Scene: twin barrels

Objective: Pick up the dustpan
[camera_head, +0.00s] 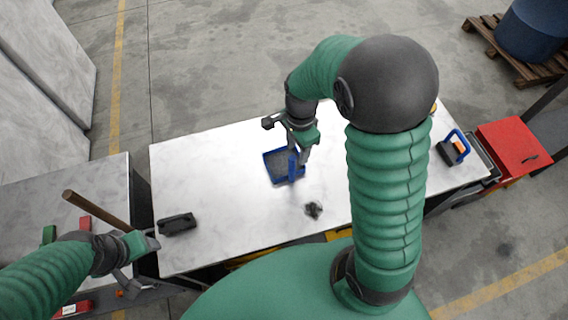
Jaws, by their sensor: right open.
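The dustpan (276,167) is blue with a dark pan and lies on the white table, left of the table's middle. Its upright blue part (293,166) is next to my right gripper (299,158). My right gripper is open and points down at the dustpan; its fingers overlap the blue part in the picture. I cannot tell whether they touch it or stand around it. My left gripper (146,256) is low at the left, near the table's left end, away from the dustpan. Its fingers are small and partly hidden, so their opening is unclear.
The white table (225,220) also bears a black block-like object (177,224), a small dark part (313,210) and a blue-handled tool (453,148). A wooden handle (96,209) sticks up near my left arm. A red box (511,146) stands off the right end.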

